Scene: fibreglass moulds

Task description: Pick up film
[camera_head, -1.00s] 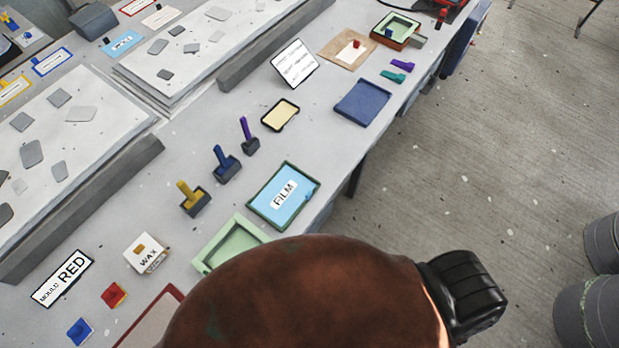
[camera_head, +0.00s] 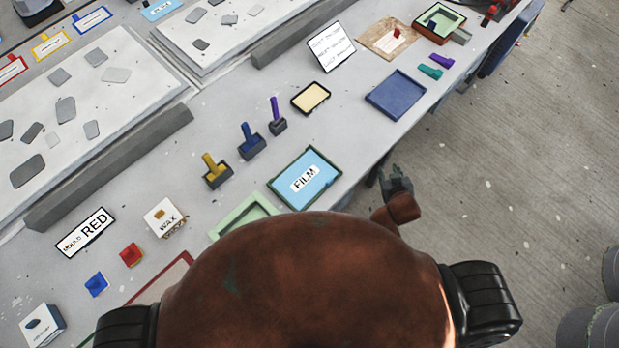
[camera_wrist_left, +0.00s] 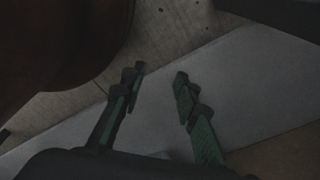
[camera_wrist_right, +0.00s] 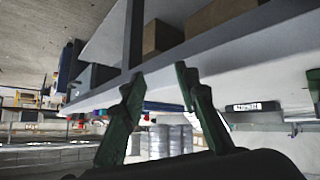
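The blue sheet labelled FILM (camera_head: 314,170) lies in a dark green-edged tray (camera_head: 284,199) near the table's front edge in the head view. My right gripper (camera_head: 393,176) is beyond the table's front edge, over the floor, to the right of the film and apart from it. In the right wrist view its two fingers (camera_wrist_right: 158,82) are spread with nothing between them. My left gripper does not show in the head view. In the left wrist view its fingers (camera_wrist_left: 160,74) are apart and empty.
A pale green frame (camera_head: 247,213) sits left of the film. Yellow, blue and purple handled tools (camera_head: 248,142) stand behind it. A blue tray (camera_head: 396,93) lies farther along the table (camera_head: 350,125). A WAX box (camera_head: 165,217) and RED mould sign (camera_head: 85,232) are at the left.

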